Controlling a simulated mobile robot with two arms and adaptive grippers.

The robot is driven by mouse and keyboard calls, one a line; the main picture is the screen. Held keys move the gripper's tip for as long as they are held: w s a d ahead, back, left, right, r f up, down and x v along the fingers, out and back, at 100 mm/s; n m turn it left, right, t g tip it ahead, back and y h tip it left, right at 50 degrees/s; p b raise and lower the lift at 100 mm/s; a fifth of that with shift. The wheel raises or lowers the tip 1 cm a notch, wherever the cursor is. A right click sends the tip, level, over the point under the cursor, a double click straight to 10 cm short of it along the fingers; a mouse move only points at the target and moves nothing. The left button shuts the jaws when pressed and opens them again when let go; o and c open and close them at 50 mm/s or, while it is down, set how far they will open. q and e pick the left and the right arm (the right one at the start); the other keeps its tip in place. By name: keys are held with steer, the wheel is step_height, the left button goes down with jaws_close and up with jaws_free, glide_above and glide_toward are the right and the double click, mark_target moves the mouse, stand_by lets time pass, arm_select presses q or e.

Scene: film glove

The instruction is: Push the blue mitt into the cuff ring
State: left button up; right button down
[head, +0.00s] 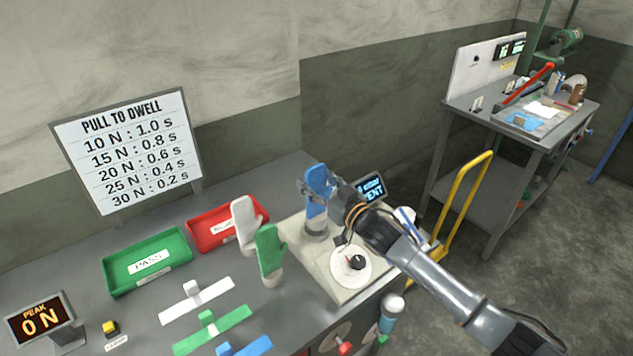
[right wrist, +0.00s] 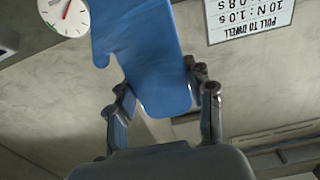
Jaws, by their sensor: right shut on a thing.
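In the right wrist view the mitt (right wrist: 145,40) lies between the two fingers of the gripper (right wrist: 163,92). The grey cuff ring (head: 315,229) is directly under the mitt's lower end. I cannot tell whether the mitt's end is inside the ring or just above it. My left gripper is not in view.
A white mitt (head: 246,222) and a green mitt (head: 269,252) stand left of the plate (head: 300,262). A round dial (head: 350,266) sits in front of the ring. A small screen (head: 371,187) stands behind my gripper.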

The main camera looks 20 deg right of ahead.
steer(key=shift+f+b, duration=0.9)
steer(key=shift+f, duration=0.55)
stand_by(0.5)
steer(key=shift+c, duration=2.2)
jaws_free()
steer(key=shift+s, duration=0.15)
steer(key=v, duration=1.1)
steer(key=shift+s+d, duration=0.2)
steer(key=shift+s, duration=0.15)
